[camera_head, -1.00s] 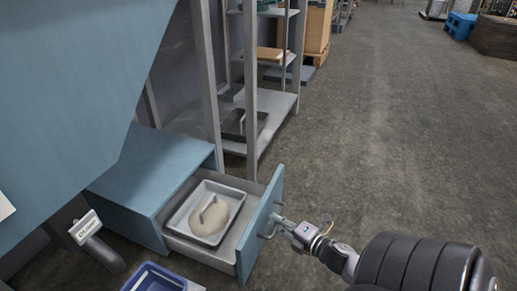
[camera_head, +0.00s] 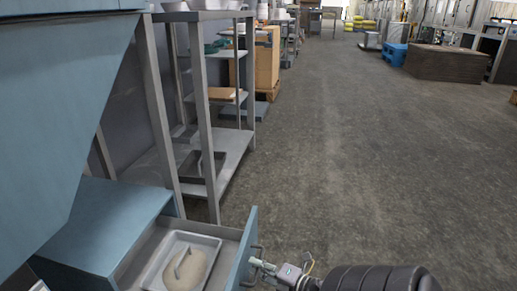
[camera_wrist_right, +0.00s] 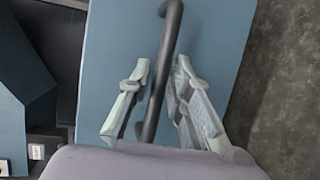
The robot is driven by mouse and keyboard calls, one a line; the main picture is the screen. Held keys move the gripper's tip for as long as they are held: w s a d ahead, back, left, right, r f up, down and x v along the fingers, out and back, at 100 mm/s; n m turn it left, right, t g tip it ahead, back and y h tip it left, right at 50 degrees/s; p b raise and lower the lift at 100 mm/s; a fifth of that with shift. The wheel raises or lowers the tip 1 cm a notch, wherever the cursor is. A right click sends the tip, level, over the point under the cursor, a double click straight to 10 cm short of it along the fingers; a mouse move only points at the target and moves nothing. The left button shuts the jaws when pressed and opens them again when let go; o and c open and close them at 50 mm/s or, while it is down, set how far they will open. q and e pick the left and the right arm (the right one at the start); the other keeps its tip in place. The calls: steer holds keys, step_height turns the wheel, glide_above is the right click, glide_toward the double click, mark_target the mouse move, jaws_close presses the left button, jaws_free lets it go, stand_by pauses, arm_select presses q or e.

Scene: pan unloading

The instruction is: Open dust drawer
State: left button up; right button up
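The blue dust drawer (camera_head: 240,258) is pulled out of its blue cabinet (camera_head: 100,222) at the lower left of the head view. Inside is a light tray (camera_head: 212,243) with a pale heap of dust (camera_head: 190,271) and a small grey tool on it. My right gripper (camera_head: 259,267) is at the drawer's front. In the right wrist view the dark bar handle (camera_wrist_right: 158,88) passes between the two fingers of my right gripper (camera_wrist_right: 160,66). The fingers stand apart, with a gap visible beside the bar. My left gripper is not in view.
A grey metal shelf rack (camera_head: 205,125) stands behind the drawer. A large blue machine body (camera_head: 60,110) overhangs at the left. The concrete floor (camera_head: 370,170) to the right is clear. Crates and a blue bin (camera_head: 394,53) are far back.

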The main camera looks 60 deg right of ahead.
steer(key=shift+o, duration=0.9)
steer(key=s+r, duration=0.2)
steer(key=s, duration=0.9)
steer(key=shift+s, duration=0.4)
steer(key=shift+r, duration=0.1)
